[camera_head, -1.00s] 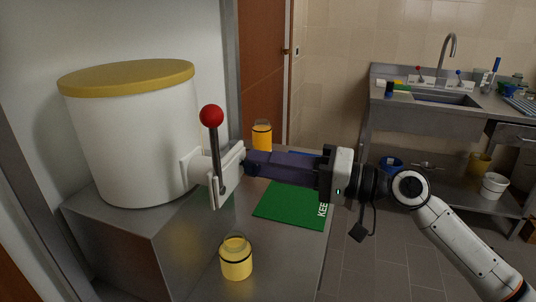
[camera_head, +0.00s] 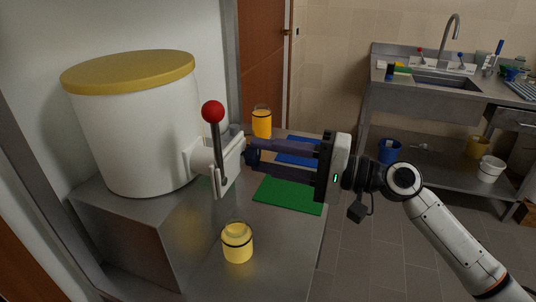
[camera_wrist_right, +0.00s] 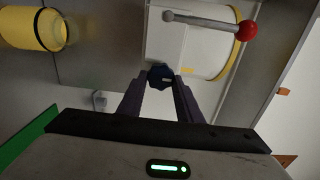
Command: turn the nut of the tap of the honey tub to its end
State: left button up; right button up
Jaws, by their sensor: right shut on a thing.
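The honey tub (camera_head: 135,130), white with a yellow lid, stands on a raised steel block at the left. Its white tap (camera_head: 228,165) sticks out to the right and has a lever with a red ball (camera_head: 212,111), which stands up. The small dark blue nut (camera_wrist_right: 160,76) sits at the tap's end. My right gripper (camera_head: 251,156) comes in from the right and is shut on the nut, one finger on each side. In the head view the fingers partly cover the nut. My left gripper is not in view.
A yellow jar (camera_head: 237,244) stands on the steel counter in front of the tap; an orange jar (camera_head: 262,122) stands behind. A green mat (camera_head: 290,196) and a blue mat (camera_head: 297,149) lie below my right gripper. A steel sink unit (camera_head: 420,95) is at the back right.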

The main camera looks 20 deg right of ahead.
dwell(0.3)
jog(key=o, duration=1)
jog(key=shift+o, duration=0.2)
jog(key=shift+s+d+f, duration=0.1)
jog(key=shift+d, duration=0.15)
jog(key=b+v, duration=0.3)
jog(key=v, duration=0.6)
jog(key=shift+s+d, duration=0.3)
